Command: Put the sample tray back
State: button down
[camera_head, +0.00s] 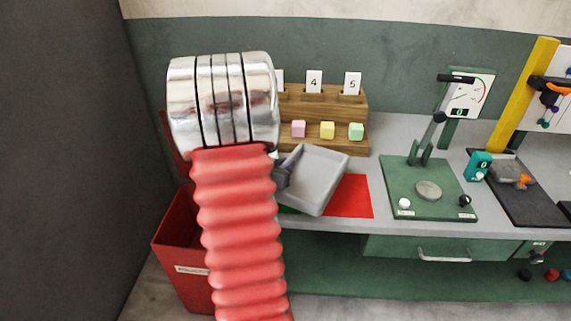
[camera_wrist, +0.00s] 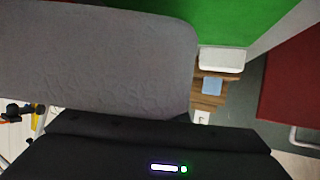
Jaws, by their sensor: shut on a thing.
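The sample tray (camera_head: 316,178) is a grey, shallow, open box, and it looks empty. It hangs tilted in front of the wooden rack, above the red and green mats. My gripper (camera_head: 282,176) is shut on its left side in the head view, and my arm partly hides the gripper. In the wrist view a grey textured surface, likely the tray (camera_wrist: 100,60), fills the upper left, above my dark gripper body. The fingertips do not show clearly there.
A red mat (camera_head: 350,196) lies on the bench. The wooden rack (camera_head: 300,103) behind holds foam cubes and number cards. A green press (camera_head: 428,190) stands to the right. A red bin (camera_head: 176,243) stands at the left, partly behind my arm.

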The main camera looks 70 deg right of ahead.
jog(key=shift+f, duration=0.25)
jog(key=c, duration=1.8)
grip_release()
jog(key=shift+o, duration=0.2)
jog(key=shift+r, duration=0.55)
jog(key=shift+w+a+r, duration=0.1)
jog(key=shift+a+r, duration=0.1)
jog(key=shift+a, duration=0.05)
jog(key=v, duration=1.1)
jog(key=shift+a, duration=0.25)
